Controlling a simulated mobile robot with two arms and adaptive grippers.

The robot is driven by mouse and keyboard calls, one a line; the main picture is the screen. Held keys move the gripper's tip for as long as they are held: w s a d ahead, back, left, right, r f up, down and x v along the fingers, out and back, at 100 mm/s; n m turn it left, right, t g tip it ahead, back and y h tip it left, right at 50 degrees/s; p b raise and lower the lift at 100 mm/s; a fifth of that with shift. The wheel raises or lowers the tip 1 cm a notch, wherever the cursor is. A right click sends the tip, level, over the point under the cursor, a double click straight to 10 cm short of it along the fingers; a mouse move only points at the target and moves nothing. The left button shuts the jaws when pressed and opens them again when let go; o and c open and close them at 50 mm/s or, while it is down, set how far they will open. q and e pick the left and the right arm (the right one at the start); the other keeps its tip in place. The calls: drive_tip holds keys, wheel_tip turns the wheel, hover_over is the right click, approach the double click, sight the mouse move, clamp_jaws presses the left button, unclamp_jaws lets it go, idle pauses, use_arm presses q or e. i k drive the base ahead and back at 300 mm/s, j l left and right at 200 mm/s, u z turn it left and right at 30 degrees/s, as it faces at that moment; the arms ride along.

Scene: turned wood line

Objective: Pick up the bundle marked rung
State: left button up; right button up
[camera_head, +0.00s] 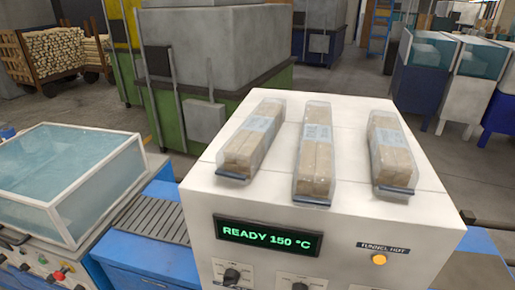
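Three clear-wrapped bundles of pale wood lie side by side on the flat top of a white machine (215,195). They are the left bundle (243,158), the middle bundle (314,163) and the right bundle (393,163). Each has a pale blue printed label, too small and blurred to read, so I cannot tell which is marked rung. The bundles are apart from each other, with bare white surface between them. Neither of my grippers is in view.
The machine's front has a green display (268,237) reading "READY 150 °C", knobs and an orange light (379,260). A glass-covered unit (75,185) and a roller conveyor (155,215) stand at left. A green and grey machine (205,75) stands close behind. Open floor lies behind right.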

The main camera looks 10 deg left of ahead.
sight(238, 160)
drive_tip(key=k, duration=0.95)
